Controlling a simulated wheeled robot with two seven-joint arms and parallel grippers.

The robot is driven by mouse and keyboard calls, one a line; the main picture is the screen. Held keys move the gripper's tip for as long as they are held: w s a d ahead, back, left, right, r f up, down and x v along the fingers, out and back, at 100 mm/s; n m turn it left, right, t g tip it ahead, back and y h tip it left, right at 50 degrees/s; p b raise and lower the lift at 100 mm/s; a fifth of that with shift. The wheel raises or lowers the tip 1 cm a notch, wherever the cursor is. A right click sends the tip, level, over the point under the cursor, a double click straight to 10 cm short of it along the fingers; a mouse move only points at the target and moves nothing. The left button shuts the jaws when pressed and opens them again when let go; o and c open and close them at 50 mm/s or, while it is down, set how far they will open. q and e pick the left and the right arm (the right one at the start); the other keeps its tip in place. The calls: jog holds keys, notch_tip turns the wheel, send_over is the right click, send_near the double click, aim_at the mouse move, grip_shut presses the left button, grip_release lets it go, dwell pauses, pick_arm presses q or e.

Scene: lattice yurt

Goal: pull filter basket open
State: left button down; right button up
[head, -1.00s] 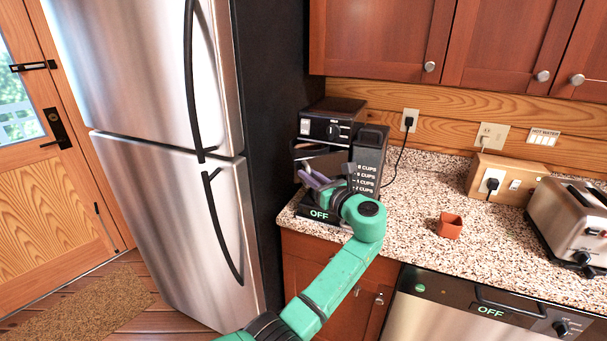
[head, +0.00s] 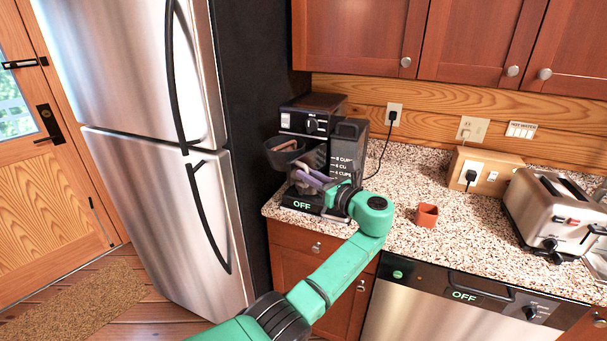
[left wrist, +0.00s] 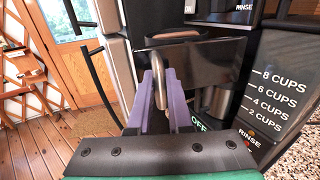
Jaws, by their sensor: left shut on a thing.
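The coffee maker (head: 312,122) stands on the counter beside the fridge, its base panel reading "OFF". Its dark filter basket (head: 283,158) is swung out to the left of the body, with a brownish inside showing from above. My left gripper (head: 297,172) has purple fingers and reaches in from the front right, just below the basket's rim. In the left wrist view, the fingers (left wrist: 160,88) are closed around a curved metal handle (left wrist: 168,52) on the dark basket front (left wrist: 208,62). The fingers hide part of the handle. My right gripper is not in view.
A water tank with cup marks (head: 347,150) stands right of the basket. The fridge (head: 150,190) is close on the left.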

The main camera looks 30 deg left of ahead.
pick_arm(q)
jog(key=shift+w+d+f, duration=0.1)
jog(key=shift+w+d, duration=0.2)
jog(key=shift+d, duration=0.6)
jog(key=shift+w+d, duration=0.25)
jog(key=shift+d, duration=0.6)
jog(key=c, duration=1.1)
grip_release()
jog(key=shift+w, duration=0.15)
